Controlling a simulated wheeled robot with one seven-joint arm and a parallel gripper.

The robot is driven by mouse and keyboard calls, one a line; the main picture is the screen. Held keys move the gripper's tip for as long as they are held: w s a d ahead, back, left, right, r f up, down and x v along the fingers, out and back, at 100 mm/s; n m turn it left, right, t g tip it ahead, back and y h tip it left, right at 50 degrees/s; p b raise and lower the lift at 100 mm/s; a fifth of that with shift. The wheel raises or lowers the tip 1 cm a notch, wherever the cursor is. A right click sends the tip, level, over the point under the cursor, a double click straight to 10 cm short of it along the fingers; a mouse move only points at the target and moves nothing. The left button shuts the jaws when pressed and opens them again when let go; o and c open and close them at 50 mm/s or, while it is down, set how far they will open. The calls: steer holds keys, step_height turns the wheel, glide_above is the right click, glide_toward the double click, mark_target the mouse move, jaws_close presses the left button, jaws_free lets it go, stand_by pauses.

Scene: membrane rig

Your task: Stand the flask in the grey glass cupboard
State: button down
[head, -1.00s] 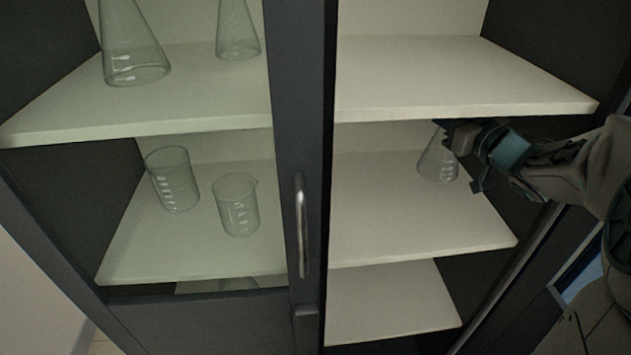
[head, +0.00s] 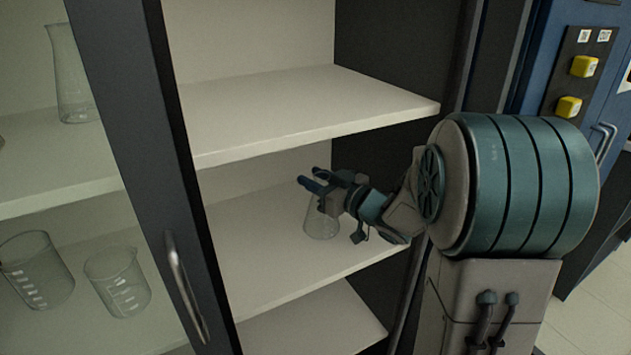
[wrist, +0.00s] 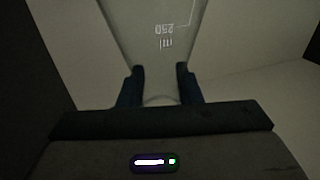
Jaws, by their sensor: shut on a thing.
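The flask (head: 321,222) is clear conical glass. It is inside the open right bay of the grey cupboard (head: 160,120), at the middle shelf (head: 290,270). My gripper (head: 318,186) reaches in from the right and is shut on the flask's upper part. The flask looks about upright, with its base at or just above the shelf; I cannot tell if it touches. In the wrist view the flask (wrist: 155,45) shows a 250 ml marking, and its neck is between my two fingers (wrist: 160,88).
The upper shelf (head: 310,110) lies above my gripper. Behind the glass door at left stand a conical flask (head: 70,75) and two beakers (head: 122,283). The door handle (head: 183,285) is at the front. A blue cabinet with yellow buttons (head: 584,66) stands at right.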

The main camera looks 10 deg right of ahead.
steer(key=shift+f, duration=0.2)
steer(key=c, duration=1)
jaws_free()
steer(key=shift+r, duration=0.1)
steer(key=shift+c, duration=0.2)
steer(key=shift+r, duration=0.1)
